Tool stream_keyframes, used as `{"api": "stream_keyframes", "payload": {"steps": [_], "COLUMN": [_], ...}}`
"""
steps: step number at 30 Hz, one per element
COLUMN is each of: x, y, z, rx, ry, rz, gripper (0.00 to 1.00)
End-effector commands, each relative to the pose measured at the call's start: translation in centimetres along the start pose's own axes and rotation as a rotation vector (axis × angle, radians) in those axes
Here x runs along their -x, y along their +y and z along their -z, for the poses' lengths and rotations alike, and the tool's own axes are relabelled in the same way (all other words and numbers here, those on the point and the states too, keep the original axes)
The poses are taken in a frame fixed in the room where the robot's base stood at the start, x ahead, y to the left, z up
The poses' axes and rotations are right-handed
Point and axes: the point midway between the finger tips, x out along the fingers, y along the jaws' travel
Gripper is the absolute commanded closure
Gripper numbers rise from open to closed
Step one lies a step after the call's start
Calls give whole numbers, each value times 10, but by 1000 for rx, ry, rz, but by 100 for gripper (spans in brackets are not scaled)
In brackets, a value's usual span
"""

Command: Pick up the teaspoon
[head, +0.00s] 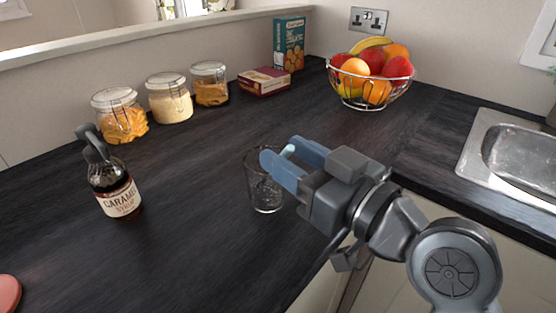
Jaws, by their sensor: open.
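A clear drinking glass (266,196) stands upright on the dark worktop, near its front edge. My gripper (283,152) is open, its two blue fingers pointing left over the glass's rim. A small pale sliver (288,151) shows between the fingers. It may be the end of the teaspoon standing in the glass, but I cannot tell for sure. The rest of the teaspoon is not clearly visible. The fingers cover the right part of the glass's rim.
A caramel syrup bottle (116,190) stands left of the glass. Several lidded jars (169,104), a dark red box (264,82) and a teal carton (289,47) line the wall. A wire fruit basket (369,92) and a sink (515,155) are right. The worktop between is clear.

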Motion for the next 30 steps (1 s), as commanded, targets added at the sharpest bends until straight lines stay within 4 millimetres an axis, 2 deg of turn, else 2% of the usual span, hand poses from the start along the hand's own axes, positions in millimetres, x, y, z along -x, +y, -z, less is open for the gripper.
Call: {"api": "stream_keyframes", "payload": {"steps": [3, 6, 16, 30], "x": [-19, -30, -36, -35], "y": [2, 3, 3, 3], "z": [0, 0, -1, -1], "rx": [0, 0, -1, -1], "ry": [0, 0, 0, 0], "rz": [3, 1, 0, 0], "gripper": [55, 55, 56, 100]}}
